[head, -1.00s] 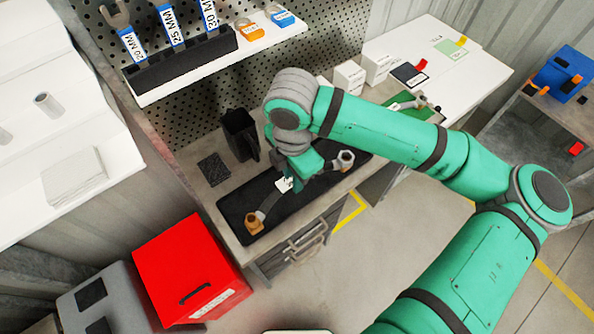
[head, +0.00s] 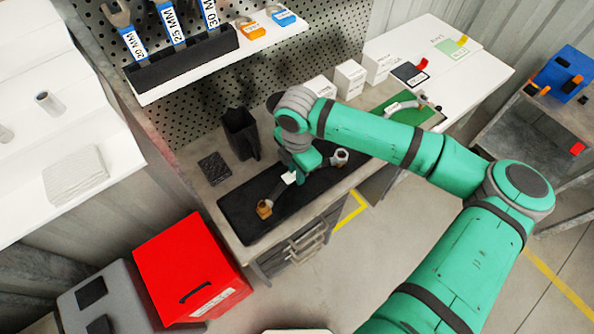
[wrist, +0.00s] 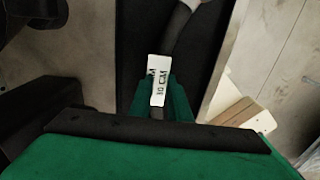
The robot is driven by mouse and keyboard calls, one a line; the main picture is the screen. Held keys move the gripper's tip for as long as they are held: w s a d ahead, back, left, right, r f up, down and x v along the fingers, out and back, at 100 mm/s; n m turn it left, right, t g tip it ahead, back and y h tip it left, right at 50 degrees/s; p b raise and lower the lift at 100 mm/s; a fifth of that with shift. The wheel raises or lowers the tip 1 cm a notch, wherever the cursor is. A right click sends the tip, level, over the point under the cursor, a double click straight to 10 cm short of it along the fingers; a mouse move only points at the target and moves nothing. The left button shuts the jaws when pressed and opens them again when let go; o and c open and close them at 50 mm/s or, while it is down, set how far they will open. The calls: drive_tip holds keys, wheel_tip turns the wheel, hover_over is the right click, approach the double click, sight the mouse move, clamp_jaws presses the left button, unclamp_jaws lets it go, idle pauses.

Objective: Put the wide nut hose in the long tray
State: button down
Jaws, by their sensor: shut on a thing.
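The hose (head: 280,187) is dark, with a white label and a brass-coloured nut (head: 264,209) at its left end. A grey nut (head: 340,157) shows to the right of my gripper and looks like its other end. My gripper (head: 297,174) is shut on the hose by the label; the wrist view shows the label (wrist: 158,80) between the green fingers (wrist: 160,98). The hose is over the long black tray (head: 236,213) on the bench. I cannot tell whether it touches the tray floor. My gripper hides the hose's middle.
A black holder (head: 240,135) stands behind the tray, near a dark pad (head: 214,168). White boxes (head: 350,78) and a green mat (head: 398,102) with another hose are to the right. A shelf (head: 215,65) hangs above.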

drive_tip(key=shift+f, duration=0.1)
drive_tip(key=c, duration=1.7)
unclamp_jaws()
drive_tip(key=shift+o, duration=0.2)
wheel_tip(320, 180, up, 12)
